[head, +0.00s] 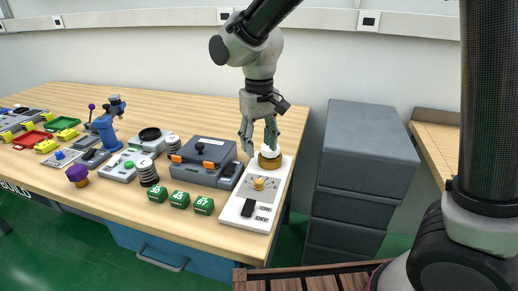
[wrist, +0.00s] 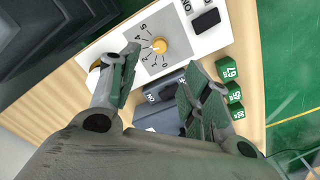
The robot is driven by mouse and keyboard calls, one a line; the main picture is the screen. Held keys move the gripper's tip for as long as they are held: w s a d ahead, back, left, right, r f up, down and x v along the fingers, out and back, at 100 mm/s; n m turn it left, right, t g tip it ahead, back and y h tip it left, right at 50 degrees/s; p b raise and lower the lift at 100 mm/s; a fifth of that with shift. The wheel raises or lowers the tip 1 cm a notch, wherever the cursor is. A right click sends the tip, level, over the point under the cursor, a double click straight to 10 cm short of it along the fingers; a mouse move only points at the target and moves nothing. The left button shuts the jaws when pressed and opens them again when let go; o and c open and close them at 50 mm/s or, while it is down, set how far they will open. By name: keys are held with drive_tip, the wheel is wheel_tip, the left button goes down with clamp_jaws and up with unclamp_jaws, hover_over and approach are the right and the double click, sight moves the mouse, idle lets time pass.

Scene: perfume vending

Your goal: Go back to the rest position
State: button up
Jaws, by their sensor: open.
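My gripper (head: 258,148) is open and empty, pointing down above the back end of a white control panel (head: 233,211) at the table's right edge. One finger hangs in front of a white and gold round piece (head: 270,162) on that panel; I cannot tell if they touch. In the wrist view, my gripper (wrist: 160,82) has its two fingers spread wide apart. Between and beyond them the panel shows a yellow dial knob (wrist: 158,46) on a numbered grey plate and a black switch (wrist: 206,19). The round piece is mostly hidden there by the left finger.
A dark grey box with orange latches (head: 203,158) stands left of the panel. Green numbered cubes (head: 180,199) sit by the front edge. A grey drawer cabinet (head: 366,150) stands right of the table. More devices and trays fill the table's left side.

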drive_tip(key=s+d+r+m+t, duration=0.1)
drive_tip(key=s+d+r, duration=0.2)
drive_tip(key=d, duration=0.8)
drive_tip(key=s+d+r+m+t, duration=0.2)
drive_tip(key=s+d+r, duration=0.2)
drive_tip(key=s+d, duration=0.4)
drive_tip(key=s+d+r+m+t, duration=0.1)
drive_tip(key=s+d, duration=0.4)
drive_tip(key=d, duration=0.9)
wheel_tip(320, 180, up, 2)
drive_tip(key=shift+s+r+m, duration=0.2)
drive_tip(key=shift+s+m, duration=0.1)
drive_tip(key=shift+m, duration=0.2)
